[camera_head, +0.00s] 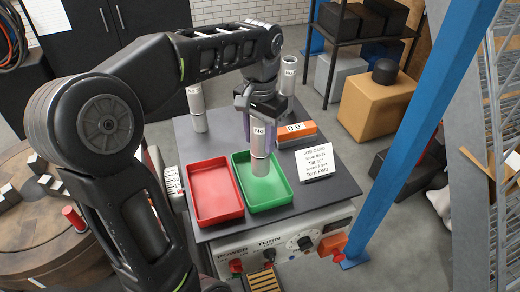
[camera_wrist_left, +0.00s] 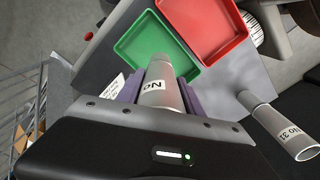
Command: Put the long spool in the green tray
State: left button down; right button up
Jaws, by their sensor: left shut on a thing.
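My left gripper (camera_head: 260,122) is shut on a grey spool (camera_head: 260,160) with a white "No" label and holds it upright. In the head view the spool's lower end overlaps the green tray (camera_head: 284,199); its exact height above the tray floor is hard to tell. In the left wrist view the held spool (camera_wrist_left: 158,84) lies between the jaws, pointing toward the green tray (camera_wrist_left: 123,47), which looks empty. The jaws hide part of the spool. Two other spools stand on the dark tabletop, one at left (camera_head: 198,112) and one at back (camera_head: 287,78). My right gripper is out of view.
A red tray (camera_head: 215,193) sits just left of the green one. A white job card (camera_head: 318,164) and an orange-topped gauge block (camera_head: 298,132) lie to the right. A blue post (camera_head: 415,125) rises at right. The bench front (camera_head: 290,243) carries knobs.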

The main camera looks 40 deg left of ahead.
aim_at(260, 149)
pick_arm(q)
notch_tip(260, 149, down, 3)
jog(key=shift+f+p, duration=0.2)
jog(key=shift+p, duration=0.1)
jog(key=shift+f, duration=0.1)
jog(key=shift+f, duration=0.2)
jog(key=c, duration=0.8)
grip_release()
jog(key=shift+o, duration=0.2)
jog(key=shift+r, duration=0.1)
